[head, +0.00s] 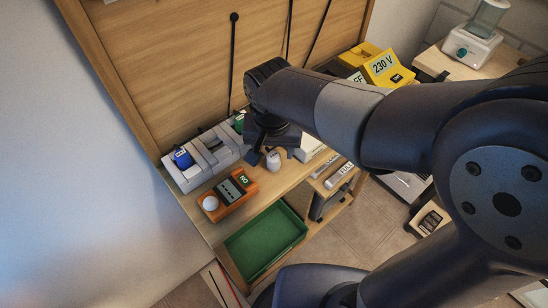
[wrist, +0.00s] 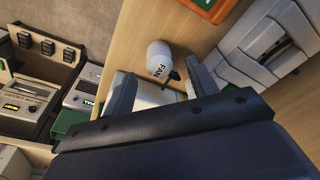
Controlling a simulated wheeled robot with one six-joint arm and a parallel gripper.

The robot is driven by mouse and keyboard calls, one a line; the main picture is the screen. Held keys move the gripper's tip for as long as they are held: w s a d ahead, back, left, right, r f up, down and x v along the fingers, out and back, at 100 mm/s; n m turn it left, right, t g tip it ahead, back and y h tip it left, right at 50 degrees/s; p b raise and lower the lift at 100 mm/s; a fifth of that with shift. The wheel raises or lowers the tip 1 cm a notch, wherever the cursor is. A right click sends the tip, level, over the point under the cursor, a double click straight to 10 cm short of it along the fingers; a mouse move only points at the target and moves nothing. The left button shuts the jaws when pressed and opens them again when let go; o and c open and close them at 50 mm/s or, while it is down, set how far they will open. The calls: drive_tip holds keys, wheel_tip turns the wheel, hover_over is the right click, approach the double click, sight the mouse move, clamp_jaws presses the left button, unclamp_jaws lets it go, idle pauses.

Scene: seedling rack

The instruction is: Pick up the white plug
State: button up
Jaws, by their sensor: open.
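The white plug (head: 273,160) stands on the wooden shelf, below my gripper's body in the head view. In the wrist view the white plug (wrist: 158,57) bears a dark FAN label, with a short dark piece at its lower end. My gripper (wrist: 160,85) is open, one finger on each side of the picture, and the plug shows just beyond and between the fingertips. No contact shows. In the head view my gripper (head: 276,152) is right above and around the plug's place, and partly hides the shelf there.
A grey socket strip (head: 183,178) with a blue plug (head: 182,158) and an orange box (head: 228,193) stand left of the plug. A green tray (head: 265,242) lies lower in front. White boxes (head: 310,148) stand close on the right. A yellow 230 V box (head: 383,68) is farther back.

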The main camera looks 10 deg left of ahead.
sight(273, 155)
drive_tip(key=shift+w+f, duration=0.15)
drive_tip(key=shift+f, duration=0.6)
drive_tip(key=shift+w+f, duration=0.1)
drive_tip(key=shift+f, duration=0.65)
drive_tip(key=shift+c, duration=0.2)
drive_tip(key=c, duration=1)
